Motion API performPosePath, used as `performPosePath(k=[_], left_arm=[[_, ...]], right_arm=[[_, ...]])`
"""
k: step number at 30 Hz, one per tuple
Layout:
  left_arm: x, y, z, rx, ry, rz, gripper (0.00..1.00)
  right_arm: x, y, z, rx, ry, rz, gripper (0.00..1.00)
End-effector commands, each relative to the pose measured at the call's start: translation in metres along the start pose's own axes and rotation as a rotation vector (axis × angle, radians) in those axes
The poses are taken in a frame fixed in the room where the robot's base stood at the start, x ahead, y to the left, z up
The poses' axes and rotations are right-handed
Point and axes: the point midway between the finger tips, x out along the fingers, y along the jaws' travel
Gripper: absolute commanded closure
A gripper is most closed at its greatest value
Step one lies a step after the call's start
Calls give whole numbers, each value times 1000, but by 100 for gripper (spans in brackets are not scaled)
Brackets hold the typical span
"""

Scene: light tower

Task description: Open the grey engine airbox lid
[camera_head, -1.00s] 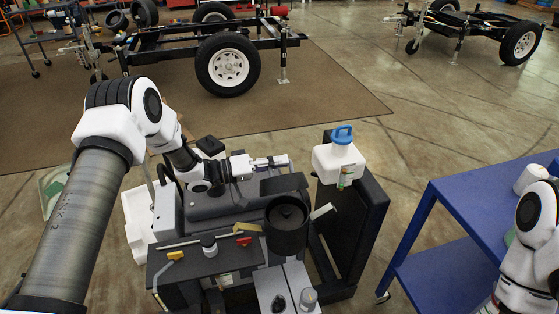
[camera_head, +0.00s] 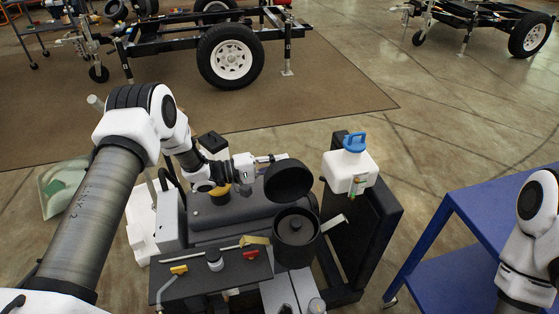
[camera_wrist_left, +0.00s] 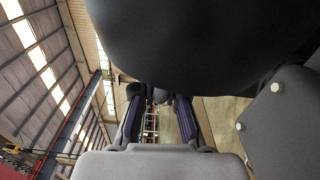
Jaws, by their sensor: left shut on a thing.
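The grey engine airbox (camera_head: 296,241) is a round dark housing on the engine; its top is open and its inside shows. Its round lid (camera_head: 288,181) stands tilted up behind the opening, its hollow underside facing the head camera. My left gripper (camera_head: 268,159) is at the lid's upper back edge, shut on the lid. In the left wrist view the lid (camera_wrist_left: 200,40) fills the top as a large dark curve, and the gripper fingers (camera_wrist_left: 160,118) reach towards it; the contact itself is hidden. My right arm shows at the right edge, but its gripper is out of frame.
A white bottle with a blue cap (camera_head: 350,170) stands right of the airbox on a black frame. A panel with red and yellow handles (camera_head: 212,275) lies in front. A blue table (camera_head: 440,262) is at the right, with clear floor between.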

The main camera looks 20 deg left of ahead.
Motion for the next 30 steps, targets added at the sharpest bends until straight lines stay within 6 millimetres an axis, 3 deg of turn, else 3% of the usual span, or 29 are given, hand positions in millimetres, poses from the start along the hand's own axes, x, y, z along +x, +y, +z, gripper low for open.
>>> performPosePath(k=[16,17,18,30], left_arm=[[0,-2,-1,4,1,1,100],[0,-2,-1,4,1,1,77],[0,-2,-1,4,1,1,63],[-6,-2,-1,3,2,0,63]], right_arm=[[1,0,0,0,0,0,100],[1,0,0,0,0,0,100],[1,0,0,0,0,0,100],[1,0,0,0,0,0,100]])
